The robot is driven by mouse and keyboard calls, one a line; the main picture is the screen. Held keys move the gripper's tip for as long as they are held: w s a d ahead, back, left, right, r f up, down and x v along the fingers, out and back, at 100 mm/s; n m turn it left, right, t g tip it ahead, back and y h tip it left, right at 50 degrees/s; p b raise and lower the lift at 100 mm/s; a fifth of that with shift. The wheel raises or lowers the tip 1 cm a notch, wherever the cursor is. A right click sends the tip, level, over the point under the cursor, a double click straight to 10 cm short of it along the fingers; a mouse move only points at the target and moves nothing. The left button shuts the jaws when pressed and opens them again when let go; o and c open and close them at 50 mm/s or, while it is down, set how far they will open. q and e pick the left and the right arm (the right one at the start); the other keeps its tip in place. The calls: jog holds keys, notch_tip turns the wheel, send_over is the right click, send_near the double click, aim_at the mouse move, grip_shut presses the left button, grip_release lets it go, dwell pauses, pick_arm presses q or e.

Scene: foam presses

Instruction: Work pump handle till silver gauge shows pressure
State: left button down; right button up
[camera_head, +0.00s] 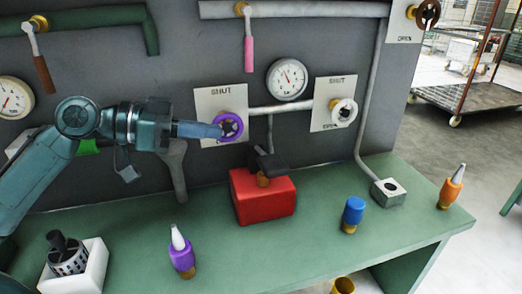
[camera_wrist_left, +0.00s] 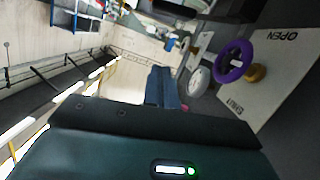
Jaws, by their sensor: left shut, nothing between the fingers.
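The pump looks to be the red box (camera_head: 263,197) on the green bench, with a dark handle (camera_head: 270,163) tilted on a brass fitting on its top. The silver-rimmed gauge (camera_head: 287,79) is on the grey wall above it; its needle appears to point up and left, but the scale is too small to read. My left gripper (camera_head: 218,131) is shut and empty, its tips close to the purple valve wheel (camera_head: 230,127), above and left of the pump. The wrist view shows the closed fingers (camera_wrist_left: 163,88) apart from the purple wheel (camera_wrist_left: 234,61). My right gripper is out of view.
A pink lever (camera_head: 249,54) hangs above. A purple bottle (camera_head: 181,253), a blue-capped one (camera_head: 353,214) and an orange one (camera_head: 452,187) stand on the bench. Another gauge (camera_head: 13,99) is at left.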

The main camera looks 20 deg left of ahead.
aim_at(261, 164)
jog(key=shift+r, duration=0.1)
